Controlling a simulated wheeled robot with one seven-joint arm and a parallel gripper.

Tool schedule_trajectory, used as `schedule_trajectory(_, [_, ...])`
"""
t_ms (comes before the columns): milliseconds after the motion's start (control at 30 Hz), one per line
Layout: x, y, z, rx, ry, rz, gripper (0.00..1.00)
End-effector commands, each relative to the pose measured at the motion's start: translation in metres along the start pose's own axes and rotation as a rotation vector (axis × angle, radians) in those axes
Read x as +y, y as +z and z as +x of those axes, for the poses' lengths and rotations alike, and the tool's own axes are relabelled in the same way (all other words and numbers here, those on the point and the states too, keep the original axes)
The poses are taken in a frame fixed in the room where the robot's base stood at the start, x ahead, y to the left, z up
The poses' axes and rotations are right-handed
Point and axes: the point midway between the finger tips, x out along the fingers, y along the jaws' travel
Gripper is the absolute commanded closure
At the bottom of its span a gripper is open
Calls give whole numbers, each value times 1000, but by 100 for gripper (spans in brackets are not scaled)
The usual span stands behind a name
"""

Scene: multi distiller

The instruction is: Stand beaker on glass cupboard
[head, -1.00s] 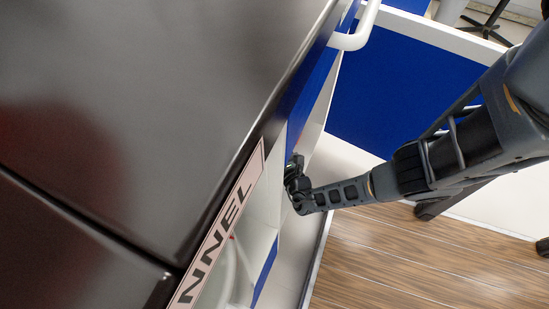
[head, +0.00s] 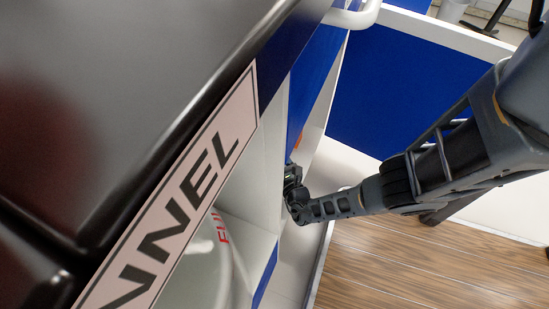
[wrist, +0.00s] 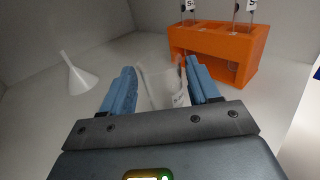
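A clear beaker (wrist: 163,90) with small markings stands roughly upright between the two blue fingers of my gripper (wrist: 160,66) in the wrist view. The beaker's lower part is hidden behind the gripper body. In the head view my arm reaches into the white and blue cupboard (head: 262,190) at its open side. My fingers and the beaker are hidden there by the cupboard wall.
An orange rack (wrist: 222,48) with glass tubes stands to the right of the beaker. A white funnel (wrist: 76,76) stands to the left, on the pale surface. A dark worktop (head: 130,90) and a labelled edge (head: 190,200) are close at left. A blue panel (head: 400,95) stands behind my arm.

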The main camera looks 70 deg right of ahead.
Motion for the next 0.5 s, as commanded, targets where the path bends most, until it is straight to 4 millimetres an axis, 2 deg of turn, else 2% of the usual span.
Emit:
schedule_trajectory(33, [0,0,0,0,0,0,34])
schedule_trajectory(133, [0,0,0,0,0,0,25])
schedule_trajectory(500, [-1,3,0,0,0,1,25])
